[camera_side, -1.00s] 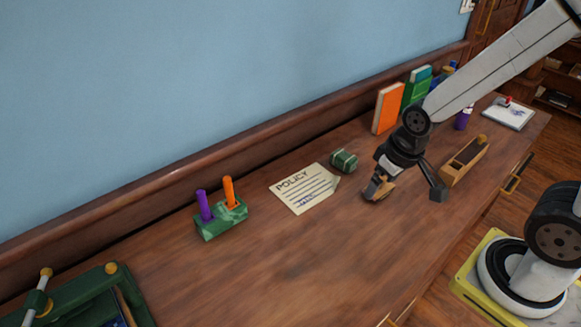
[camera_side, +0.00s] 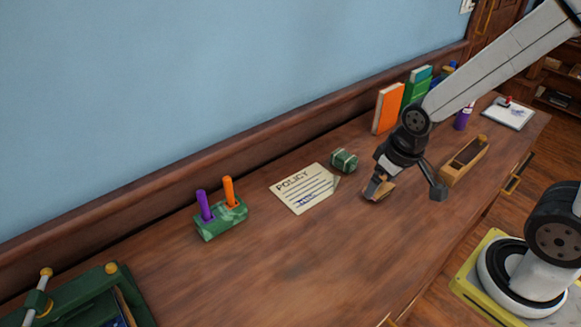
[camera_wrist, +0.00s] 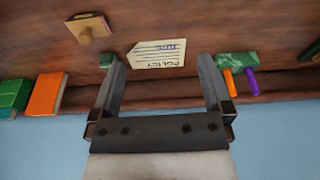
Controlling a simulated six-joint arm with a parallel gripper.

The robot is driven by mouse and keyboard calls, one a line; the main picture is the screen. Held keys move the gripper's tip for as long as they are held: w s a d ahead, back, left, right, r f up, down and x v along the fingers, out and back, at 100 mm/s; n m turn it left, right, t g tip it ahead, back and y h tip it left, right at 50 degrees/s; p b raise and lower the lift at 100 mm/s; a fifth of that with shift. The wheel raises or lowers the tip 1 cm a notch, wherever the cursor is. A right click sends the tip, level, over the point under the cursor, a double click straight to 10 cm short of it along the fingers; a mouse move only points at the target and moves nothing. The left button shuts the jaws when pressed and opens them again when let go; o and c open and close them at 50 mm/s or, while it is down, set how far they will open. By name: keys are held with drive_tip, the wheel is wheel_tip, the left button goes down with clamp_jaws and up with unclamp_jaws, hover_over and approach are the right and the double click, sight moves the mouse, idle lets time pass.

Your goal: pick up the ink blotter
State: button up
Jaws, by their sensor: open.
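The ink blotter, which I take to be the small tan wooden block with a knob (camera_wrist: 90,27), lies on the desk at the upper left of the wrist view. In the side view the blotter (camera_side: 385,190) shows by the left finger and is partly hidden by it. My gripper (camera_side: 407,190) is open, its fingers spread wide with nothing between them. In the wrist view, my gripper (camera_wrist: 162,68) has the blotter outside its left finger. I cannot tell whether the finger touches it.
A policy sheet (camera_side: 304,188) and a green block (camera_side: 344,160) lie left of my gripper. A green pen stand (camera_side: 221,219) is farther left. Books (camera_side: 387,109) stand behind, and a long wooden box (camera_side: 464,160) lies to the right.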

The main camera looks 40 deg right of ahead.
drive_tip(key=w+d+f+n+g, duration=0.1)
drive_tip(key=w+d+f+n, duration=0.2)
drive_tip(key=d+f+n, duration=0.1)
drive_tip(key=w+d+f+n, duration=0.3)
drive_tip(key=d+n, duration=0.3)
drive_tip(key=d, duration=0.2)
drive_tip(key=w+d+f+n+g, duration=0.1)
drive_tip(key=w+d+f+n, duration=0.3)
drive_tip(key=d+f+n, duration=0.1)
drive_tip(key=shift+d+g, duration=0.3)
drive_tip(key=shift+d, duration=0.2)
drive_tip(key=shift+f, duration=1.25)
drive_tip(key=shift+f, duration=2.6)
drive_tip(key=c, duration=1.2)
